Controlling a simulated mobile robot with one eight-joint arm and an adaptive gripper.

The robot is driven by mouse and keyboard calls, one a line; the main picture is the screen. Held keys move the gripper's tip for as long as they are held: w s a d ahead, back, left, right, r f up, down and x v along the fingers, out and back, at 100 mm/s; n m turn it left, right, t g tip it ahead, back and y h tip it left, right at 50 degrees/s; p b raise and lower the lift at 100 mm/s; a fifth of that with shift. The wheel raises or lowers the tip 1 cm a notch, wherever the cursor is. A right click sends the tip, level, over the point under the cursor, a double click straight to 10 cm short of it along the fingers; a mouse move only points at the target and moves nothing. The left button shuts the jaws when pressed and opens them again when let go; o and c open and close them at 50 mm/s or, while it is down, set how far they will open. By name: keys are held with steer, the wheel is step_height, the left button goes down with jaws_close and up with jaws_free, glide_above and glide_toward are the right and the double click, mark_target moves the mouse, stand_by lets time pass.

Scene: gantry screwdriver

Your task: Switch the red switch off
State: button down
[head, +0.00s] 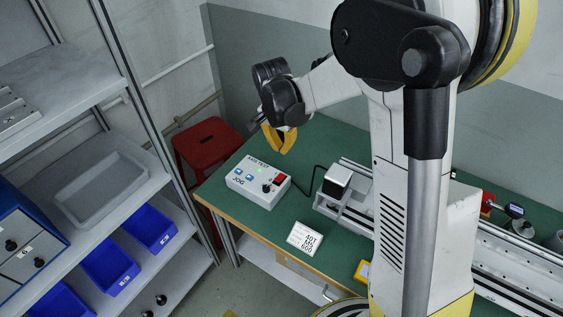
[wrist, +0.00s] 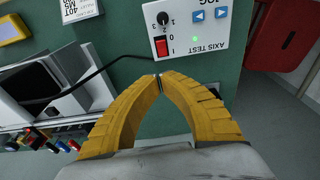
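The red switch (head: 281,178) is a rocker on the white AXIS TEST control box (head: 250,186), which stands on the green workbench. In the wrist view the red switch (wrist: 161,46) lies just beyond the fingertips, beside the marks I and 0. A small green light (wrist: 195,39) on the box appears lit. My gripper (head: 285,149) hangs above and behind the box, apart from it. In the wrist view the yellow fingers of my gripper (wrist: 158,82) meet at the tips with nothing between them. Which way the rocker is tilted is hard to tell.
A black cable (head: 315,172) runs from the box to the gantry rail (head: 357,203) at its right. A label card (head: 304,239) lies on the bench (head: 257,222) in front. A red stool (head: 207,142) stands behind left. Shelves with blue bins (head: 110,265) are at left.

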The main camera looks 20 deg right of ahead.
steer(key=b, duration=0.3)
glide_above(280, 180)
steer(key=w+d, duration=0.1)
steer(key=d, duration=0.1)
steer(key=f, duration=0.8)
steer(key=shift+w+a+f, duration=0.15)
steer(key=shift+w+f, duration=0.05)
steer(key=shift+f, duration=0.2)
steer(key=f, duration=0.1)
steer(key=f+b, duration=0.2)
steer(key=shift+s+a+f, duration=0.2)
steer(key=shift+s+a, duration=0.05)
steer(key=shift+a, duration=0.1)
steer(key=shift+s+a+f, duration=0.1)
steer(key=shift+s+f, duration=0.05)
steer(key=shift+f, duration=0.25)
steer(key=shift+s+a+f+b, duration=0.1)
steer(key=shift+f+b, duration=0.2)
steer(key=shift+b, duration=0.15)
steer(key=shift+s+a+f+b, duration=0.2)
steer(key=shift+a+f+b, duration=0.05)
steer(key=shift+f+b, duration=0.05)
steer(key=shift+r, duration=0.2)
steer(key=shift+w+d, duration=0.1)
